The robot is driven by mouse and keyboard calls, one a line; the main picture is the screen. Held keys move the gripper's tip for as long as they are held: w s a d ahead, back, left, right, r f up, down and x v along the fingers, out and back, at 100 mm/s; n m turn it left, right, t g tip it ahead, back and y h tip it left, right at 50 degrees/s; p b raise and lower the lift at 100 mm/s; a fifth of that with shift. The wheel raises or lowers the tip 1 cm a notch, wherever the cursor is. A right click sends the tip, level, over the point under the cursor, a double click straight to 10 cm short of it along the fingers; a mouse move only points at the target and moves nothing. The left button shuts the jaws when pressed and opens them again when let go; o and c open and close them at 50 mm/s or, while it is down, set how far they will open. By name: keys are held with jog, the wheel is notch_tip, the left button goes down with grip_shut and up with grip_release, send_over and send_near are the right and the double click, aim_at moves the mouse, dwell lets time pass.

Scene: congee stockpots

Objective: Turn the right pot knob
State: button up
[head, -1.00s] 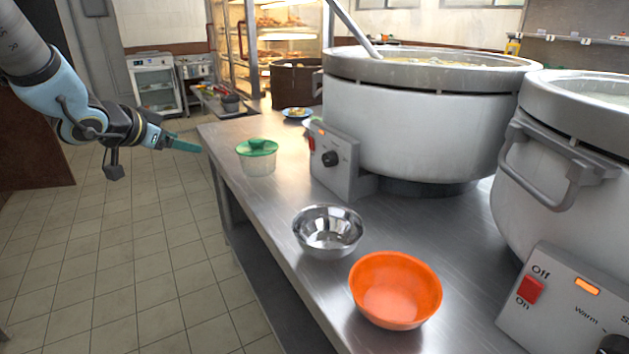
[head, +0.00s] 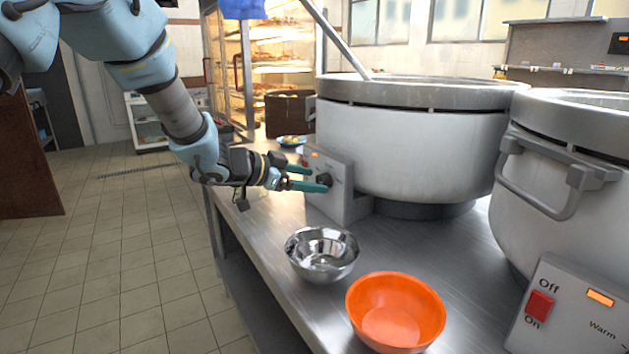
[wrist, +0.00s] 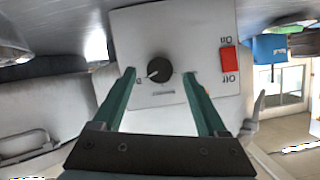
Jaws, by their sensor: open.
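Two big pots stand on the steel counter: one in the middle (head: 420,150) and one at the right edge (head: 540,190). The middle pot's control box (head: 345,200) has a black knob (head: 325,179). My gripper (head: 314,178) is at this knob with its two green fingers open. In the wrist view, the knob (wrist: 159,70) sits between the fingertips, with a gap on each side. A red switch (wrist: 228,60) is beside it. The right pot's control box (head: 570,315) shows a red switch and an orange light; its knob is outside the head view.
A steel bowl (head: 321,254) and an orange bowl (head: 396,312) stand on the counter (head: 455,260) in front of the pots. A ladle handle (head: 335,38) leans out of the middle pot. Open tiled floor (head: 120,260) lies to the left.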

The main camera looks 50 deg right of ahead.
jog(key=shift+x, duration=0.85)
jog(key=shift+c, duration=0.3)
grip_shut()
